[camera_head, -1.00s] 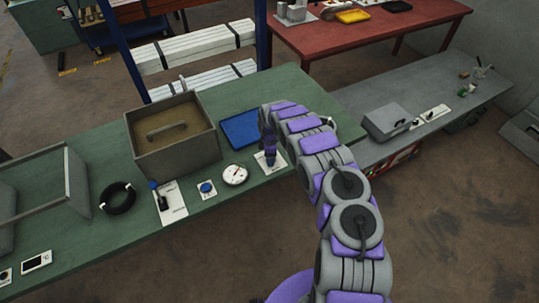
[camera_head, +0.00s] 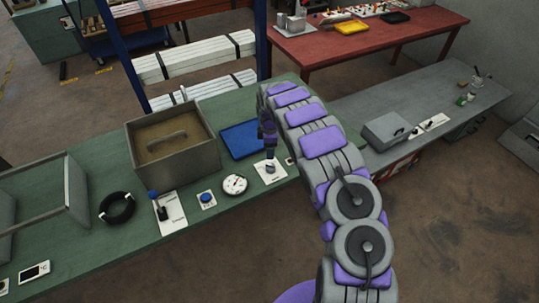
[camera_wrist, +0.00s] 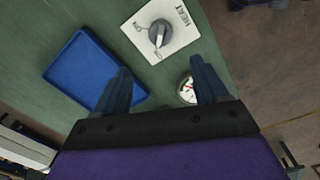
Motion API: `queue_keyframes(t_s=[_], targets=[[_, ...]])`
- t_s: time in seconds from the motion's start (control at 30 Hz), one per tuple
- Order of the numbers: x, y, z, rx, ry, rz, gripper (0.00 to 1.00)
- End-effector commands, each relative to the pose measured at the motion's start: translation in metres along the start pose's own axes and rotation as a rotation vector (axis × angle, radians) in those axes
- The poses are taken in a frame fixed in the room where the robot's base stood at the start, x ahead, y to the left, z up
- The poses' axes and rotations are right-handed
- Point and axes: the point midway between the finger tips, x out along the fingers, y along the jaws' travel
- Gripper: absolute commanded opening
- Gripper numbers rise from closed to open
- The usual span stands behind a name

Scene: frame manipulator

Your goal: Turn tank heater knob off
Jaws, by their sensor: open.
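The heater knob (camera_head: 270,168) is a small grey dial on a white plate on the green bench. In the wrist view the knob (camera_wrist: 160,33) sits on the white plate (camera_wrist: 181,42) marked HEAT, with its light pointer toward the plate's lower side in the picture. My gripper (camera_wrist: 161,72) is open and empty, its two dark fingers apart. The knob lies beyond the fingertips, clear of both. In the head view my gripper (camera_head: 269,149) hangs above and just behind the plate, pointing down.
A blue tray (camera_head: 240,139) lies just left of my gripper. A round white gauge (camera_head: 235,184), a blue button (camera_head: 207,198) and a blue-tipped lever (camera_head: 157,206) line the bench's front. A grey open tank (camera_head: 180,165) stands behind them.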

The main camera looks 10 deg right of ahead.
Motion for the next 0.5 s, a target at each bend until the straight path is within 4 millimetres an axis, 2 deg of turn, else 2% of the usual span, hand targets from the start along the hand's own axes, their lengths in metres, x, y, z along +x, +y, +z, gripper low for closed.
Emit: queue_keyframes(t_s=[0.1,0.2,0.5], targets=[[-0.024,0.002,0.000,-0.001,0.000,0.007,0.72],[-0.035,0.001,0.000,-0.001,-0.001,0.003,0.72],[-0.047,0.000,0.000,0.000,0.000,-0.001,0.72]])
